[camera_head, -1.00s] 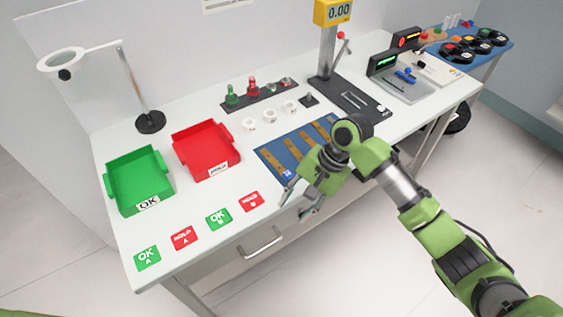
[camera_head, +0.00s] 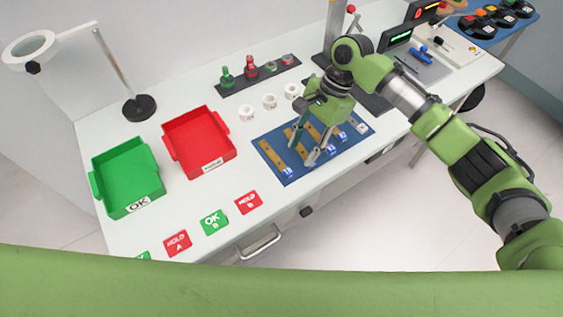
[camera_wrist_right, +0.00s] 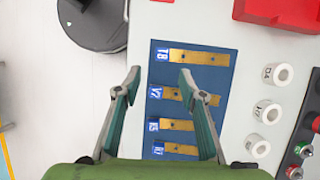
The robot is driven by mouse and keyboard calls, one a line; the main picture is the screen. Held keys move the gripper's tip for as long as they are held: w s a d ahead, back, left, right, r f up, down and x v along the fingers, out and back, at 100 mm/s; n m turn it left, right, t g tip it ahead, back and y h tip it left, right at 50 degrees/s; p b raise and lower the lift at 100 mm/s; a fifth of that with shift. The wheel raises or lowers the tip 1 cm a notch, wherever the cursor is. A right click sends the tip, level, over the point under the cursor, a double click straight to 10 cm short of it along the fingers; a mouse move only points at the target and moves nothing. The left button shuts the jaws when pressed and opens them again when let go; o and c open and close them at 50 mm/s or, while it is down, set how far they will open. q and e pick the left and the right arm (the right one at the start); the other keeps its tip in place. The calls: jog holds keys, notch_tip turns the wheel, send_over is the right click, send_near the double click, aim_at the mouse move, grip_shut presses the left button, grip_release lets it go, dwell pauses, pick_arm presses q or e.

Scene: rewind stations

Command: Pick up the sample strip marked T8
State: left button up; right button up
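The strip marked T8 (camera_wrist_right: 200,57) is a tan strip with a blue label. It lies at the top of the blue mat (camera_wrist_right: 226,85) in the right wrist view. In the head view it is the leftmost strip (camera_head: 271,154) on the blue mat (camera_head: 288,135). My right gripper (camera_wrist_right: 160,78) is open and empty. It is above the mat, with its fingertips apart below the T8 label in the wrist view. In the head view my right gripper (camera_head: 302,152) covers parts of the middle strips. My left gripper is not in view.
White rolls (camera_head: 269,102) stand behind the mat. A red tray (camera_head: 213,168) and a green tray (camera_head: 112,200) stand to the left. Marked cards (camera_head: 248,202) lie near the front edge.

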aim_at(292, 169)
jog(key=shift+a+f, duration=0.2)
jog(key=shift+f, duration=0.75)
jog(key=shift+a+f, duration=0.15)
jog(key=shift+f, duration=0.1)
jog(key=p+x, duration=0.1)
jog(key=x, duration=0.3)
jog(key=shift+s+a+f, duration=0.1)
jog(key=shift+s+a, duration=0.05)
jog(key=shift+s, duration=0.05)
jog(key=shift+f, duration=0.2)
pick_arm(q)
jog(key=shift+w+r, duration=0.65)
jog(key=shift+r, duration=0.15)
pick_arm(e)
jog(key=c, duration=1.1)
